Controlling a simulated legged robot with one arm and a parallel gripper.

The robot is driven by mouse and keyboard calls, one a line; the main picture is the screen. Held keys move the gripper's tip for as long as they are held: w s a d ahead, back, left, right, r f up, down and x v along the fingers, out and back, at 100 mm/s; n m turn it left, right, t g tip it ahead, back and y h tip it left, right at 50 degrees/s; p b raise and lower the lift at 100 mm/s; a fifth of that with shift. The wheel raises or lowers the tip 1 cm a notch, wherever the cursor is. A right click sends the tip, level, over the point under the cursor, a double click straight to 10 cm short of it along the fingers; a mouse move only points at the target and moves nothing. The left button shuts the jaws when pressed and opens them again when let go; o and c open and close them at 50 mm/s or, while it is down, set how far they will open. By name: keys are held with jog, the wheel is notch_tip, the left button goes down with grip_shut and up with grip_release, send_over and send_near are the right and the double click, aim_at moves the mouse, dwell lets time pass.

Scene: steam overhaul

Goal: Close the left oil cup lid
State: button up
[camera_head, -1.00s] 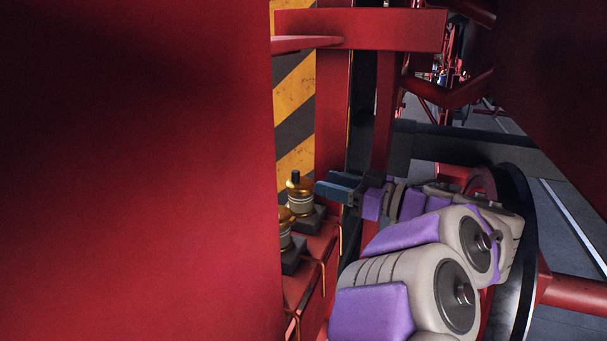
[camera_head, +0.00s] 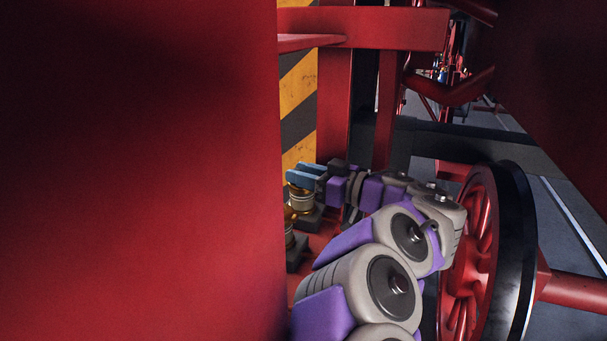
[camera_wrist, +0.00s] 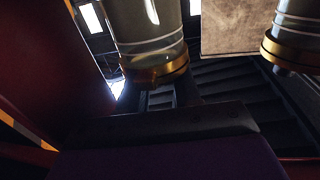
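Two brass-and-grey oil cups stand on the red ledge in the head view. The farther cup (camera_head: 301,200) is right below the blue fingertips of my gripper (camera_head: 304,173), which hide its top. Whether they touch it is unclear. The nearer cup (camera_head: 289,232) is partly cut off by the red panel. In the wrist view one cup with a gold rim (camera_wrist: 150,40) is close at upper centre and another (camera_wrist: 294,38) is at the right edge. I cannot tell which is the left one or see the lids' state. The gap between my fingers is too small to judge.
A large red panel (camera_head: 140,170) blocks the left of the head view. A red spoked wheel (camera_head: 472,250) stands right of my arm. A red beam (camera_head: 370,27) crosses above, and a yellow-black striped panel (camera_head: 298,100) is behind the cups.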

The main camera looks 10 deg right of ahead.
jog(key=shift+a, duration=0.1)
grip_shut()
jog(key=shift+r+p, duration=0.1)
jog(key=shift+p, duration=1.5)
jog(key=shift+f, duration=0.25)
jog(key=shift+o, duration=1.2)
grip_release()
jog(key=b+v, duration=0.2)
jog(key=v, duration=1.5)
jog(key=shift+d+r, duration=0.3)
jog(key=shift+r, duration=0.2)
